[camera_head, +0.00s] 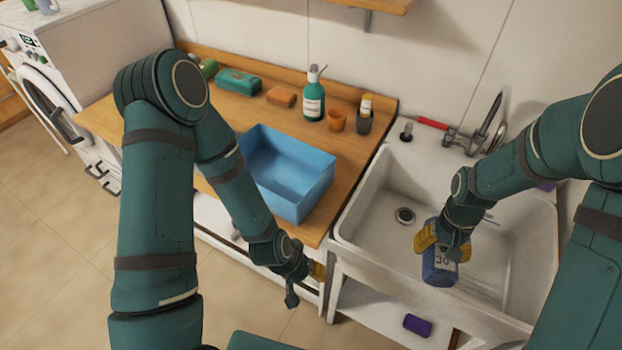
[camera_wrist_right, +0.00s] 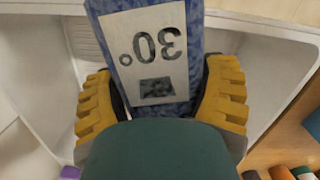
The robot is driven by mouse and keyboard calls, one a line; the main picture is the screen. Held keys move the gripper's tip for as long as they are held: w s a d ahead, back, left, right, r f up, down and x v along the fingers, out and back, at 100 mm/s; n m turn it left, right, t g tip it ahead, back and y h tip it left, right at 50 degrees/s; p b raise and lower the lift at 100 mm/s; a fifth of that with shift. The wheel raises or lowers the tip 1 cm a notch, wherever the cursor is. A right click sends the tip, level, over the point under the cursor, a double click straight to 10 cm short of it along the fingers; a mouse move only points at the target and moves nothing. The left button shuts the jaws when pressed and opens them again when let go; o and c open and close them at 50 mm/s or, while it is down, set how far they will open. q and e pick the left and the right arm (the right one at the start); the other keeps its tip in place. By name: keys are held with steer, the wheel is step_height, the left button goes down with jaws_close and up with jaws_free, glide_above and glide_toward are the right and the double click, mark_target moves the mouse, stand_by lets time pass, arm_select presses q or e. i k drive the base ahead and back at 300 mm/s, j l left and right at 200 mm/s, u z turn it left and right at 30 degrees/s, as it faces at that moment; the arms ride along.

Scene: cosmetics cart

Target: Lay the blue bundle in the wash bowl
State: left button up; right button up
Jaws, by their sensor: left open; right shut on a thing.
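The blue bundle (camera_head: 438,270) is a blue block with a pale label reading "30°". My right gripper (camera_head: 445,246) is shut on it and holds it over the front part of the sink. In the right wrist view the bundle (camera_wrist_right: 195,40) sits between the two yellow fingers, its label facing the camera and upside down. The wash bowl (camera_head: 310,188) is a light-blue rectangular tub on the wooden counter, left of the sink; the part of its inside that shows is empty. My left gripper (camera_head: 306,284) is open and empty, low in front of the counter edge.
The white sink (camera_head: 345,225) lies right of the counter (camera_head: 345,150). A green pump bottle (camera_head: 312,98), an orange cup (camera_head: 337,120), and soap-like blocks stand behind the bowl. A red-handled tap (camera_head: 433,124) is at the sink's back. A purple block (camera_head: 417,325) lies below the sink.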

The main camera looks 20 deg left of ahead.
mark_target(263, 174)
steer(key=k+j, duration=0.1)
steer(key=j, duration=0.4)
steer(key=j+u, duration=0.1)
steer(key=j, duration=0.4)
steer(key=k+j, duration=0.15)
steer(key=j, duration=0.4)
